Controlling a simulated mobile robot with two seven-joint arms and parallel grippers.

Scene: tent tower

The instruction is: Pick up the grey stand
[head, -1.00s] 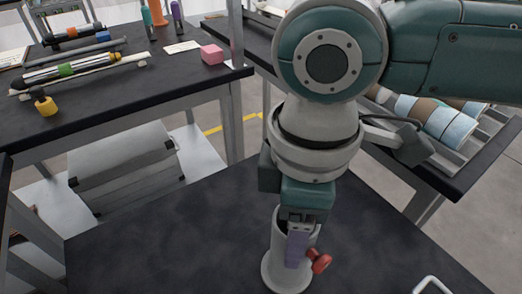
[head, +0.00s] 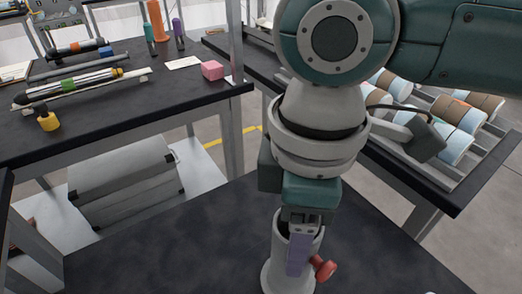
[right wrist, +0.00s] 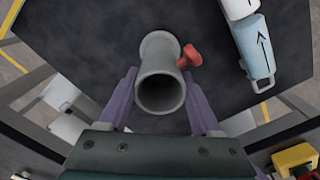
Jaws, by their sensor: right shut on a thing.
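The grey stand (head: 277,270) is an upright hollow tube with a flared base and a red knob (head: 323,270) on its side. It is at the bottom middle of the head view, over the black table. My right gripper (head: 299,255) comes down from above and is shut on the tube, with one purple finger in front. In the right wrist view the stand (right wrist: 160,80) sits between the two purple fingers (right wrist: 160,103), its open end facing the camera. Whether its base touches the table is unclear. My left gripper is not in view.
The near black table (head: 150,250) is largely bare left of the stand. A white piece with a black arrow (right wrist: 252,45) shows in the right wrist view. Another table with a pink cube (head: 212,70) and a yellow-capped item (head: 48,122) stands at left; a rack of rolls (head: 455,140) stands at right.

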